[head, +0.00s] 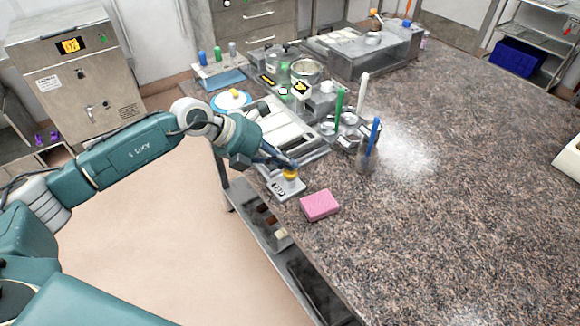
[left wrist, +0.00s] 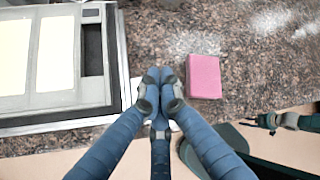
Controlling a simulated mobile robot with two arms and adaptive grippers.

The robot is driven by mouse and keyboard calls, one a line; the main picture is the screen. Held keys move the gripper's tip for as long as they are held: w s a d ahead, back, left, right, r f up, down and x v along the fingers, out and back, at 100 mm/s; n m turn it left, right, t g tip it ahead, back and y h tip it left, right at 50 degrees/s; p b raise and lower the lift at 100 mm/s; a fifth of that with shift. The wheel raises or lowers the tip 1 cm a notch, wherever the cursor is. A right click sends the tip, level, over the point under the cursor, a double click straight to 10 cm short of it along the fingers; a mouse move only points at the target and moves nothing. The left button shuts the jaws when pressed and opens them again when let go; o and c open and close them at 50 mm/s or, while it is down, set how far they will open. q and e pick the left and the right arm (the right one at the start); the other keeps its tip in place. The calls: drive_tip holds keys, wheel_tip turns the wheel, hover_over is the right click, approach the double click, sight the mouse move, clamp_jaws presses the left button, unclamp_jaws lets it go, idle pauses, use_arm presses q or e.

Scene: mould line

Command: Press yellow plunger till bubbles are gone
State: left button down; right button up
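The yellow plunger (head: 290,174) stands on a small light-grey unit with dark markings (head: 289,187) near the table's front edge. My left gripper (head: 287,164) is right at the plunger's top in the head view; I cannot tell whether it touches. In the left wrist view the blue fingers of my left gripper (left wrist: 160,76) are drawn together, with nothing visible between them. They hide the plunger there, and only a pale edge of the unit shows beside them. A dark part at the right of the left wrist view seems to be my right gripper (left wrist: 287,121); its fingers are unclear.
A pink block (head: 319,205) lies just right of the unit, also in the left wrist view (left wrist: 204,76). A metal tray with pale panels (head: 284,126) lies behind it. A cup with a blue-handled tool (head: 367,155) stands further right. The table's right side is largely clear.

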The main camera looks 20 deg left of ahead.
use_arm(q)
drive_tip(key=shift+s+f, duration=0.1)
drive_tip(key=shift+f, duration=0.1)
drive_tip(key=shift+r+p, duration=0.85)
drive_tip(key=shift+r, duration=0.55)
drive_tip(key=shift+r+p, duration=0.35)
drive_tip(key=shift+r, duration=0.15)
wheel_tip(320, 180, up, 4)
drive_tip(key=shift+r+p, duration=0.1)
drive_tip(key=shift+p, duration=1.15)
